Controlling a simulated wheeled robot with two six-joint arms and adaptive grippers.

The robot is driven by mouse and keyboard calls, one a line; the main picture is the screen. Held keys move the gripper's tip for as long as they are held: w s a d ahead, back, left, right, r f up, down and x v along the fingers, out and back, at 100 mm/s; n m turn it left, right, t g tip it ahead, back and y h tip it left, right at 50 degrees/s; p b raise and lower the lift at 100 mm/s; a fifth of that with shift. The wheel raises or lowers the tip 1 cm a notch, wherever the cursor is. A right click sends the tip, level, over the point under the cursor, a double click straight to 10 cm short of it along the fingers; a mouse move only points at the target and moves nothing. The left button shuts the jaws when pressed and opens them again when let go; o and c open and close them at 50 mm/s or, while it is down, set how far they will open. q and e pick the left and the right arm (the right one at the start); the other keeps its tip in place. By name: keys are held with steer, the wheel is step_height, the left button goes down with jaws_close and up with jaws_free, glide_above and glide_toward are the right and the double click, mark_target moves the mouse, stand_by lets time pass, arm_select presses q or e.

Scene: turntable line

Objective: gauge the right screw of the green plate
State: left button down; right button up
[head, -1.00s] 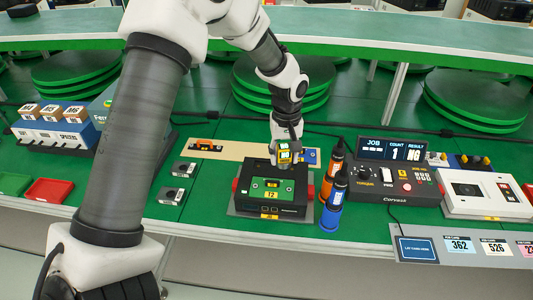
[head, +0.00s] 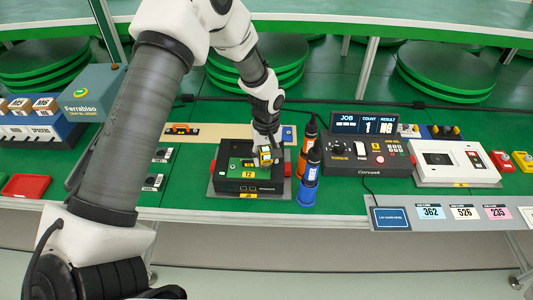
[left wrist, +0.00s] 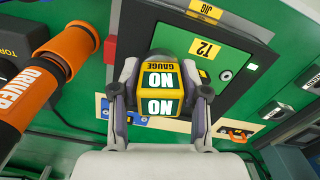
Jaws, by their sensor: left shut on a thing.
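The gauge is at the right end of the plate in the head view and hides the right screw. I cannot tell whether it touches. A round screw-like spot (left wrist: 226,75) shows at the plate's other end. My right gripper is not in view.
An orange driver (head: 306,140) and a blue driver (head: 308,180) stand close to the jig's right side. A tan strip (head: 207,132) lies behind the jig.

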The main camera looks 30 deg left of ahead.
mark_target(266, 151)
arm_select(q)
steer(key=shift+f, duration=0.2)
steer(key=shift+f+p, duration=0.55)
steer(key=shift+f, duration=0.2)
stand_by(2.1)
steer(key=c, duration=0.5)
jaws_free()
step_height(266, 151, up, 12)
steer(key=shift+r, duration=0.1)
stand_by(0.6)
